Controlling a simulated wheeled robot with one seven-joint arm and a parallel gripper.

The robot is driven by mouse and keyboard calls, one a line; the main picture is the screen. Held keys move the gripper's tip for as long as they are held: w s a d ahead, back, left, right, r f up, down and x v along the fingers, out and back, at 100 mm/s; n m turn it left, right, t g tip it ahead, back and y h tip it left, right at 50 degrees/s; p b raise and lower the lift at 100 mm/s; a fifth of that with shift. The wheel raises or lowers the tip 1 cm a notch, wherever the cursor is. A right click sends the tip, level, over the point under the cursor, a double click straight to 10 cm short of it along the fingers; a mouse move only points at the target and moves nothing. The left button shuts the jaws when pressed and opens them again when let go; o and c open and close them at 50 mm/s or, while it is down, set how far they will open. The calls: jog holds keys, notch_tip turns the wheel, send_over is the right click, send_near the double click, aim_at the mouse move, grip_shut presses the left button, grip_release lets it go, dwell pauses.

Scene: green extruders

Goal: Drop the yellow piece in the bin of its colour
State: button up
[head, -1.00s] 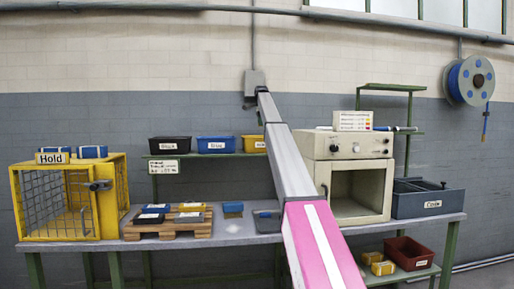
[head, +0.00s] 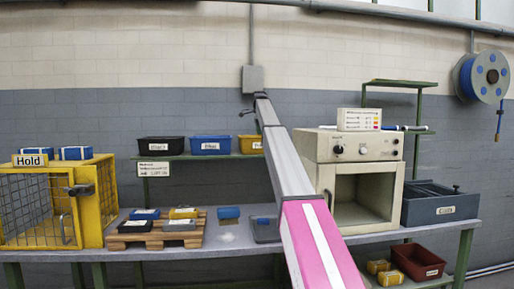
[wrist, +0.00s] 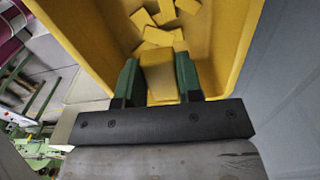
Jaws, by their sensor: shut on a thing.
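The yellow piece (wrist: 158,76) is held between the two green fingers of my gripper (wrist: 158,82) in the wrist view. My gripper is shut on it. The piece is over the inside of the yellow bin (wrist: 248,35), whose walls surround it in the picture. Several other yellow pieces (wrist: 165,37) lie loose on the bin floor beyond it. In the head view, the yellow bin (head: 250,145) stands on the back shelf, partly hidden by my arm. The gripper and held piece are not clear there.
A black bin (head: 162,146) and a blue bin (head: 211,146) stand left of the yellow one. Below are a yellow cage (head: 95,205), a wooden pallet (head: 150,236) with coloured boxes, a cream oven (head: 345,150) and a grey tray (head: 440,208). A red bin (head: 418,262) sits lower right.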

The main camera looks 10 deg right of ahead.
jog(key=shift+f, duration=0.4)
jog(key=o, duration=1)
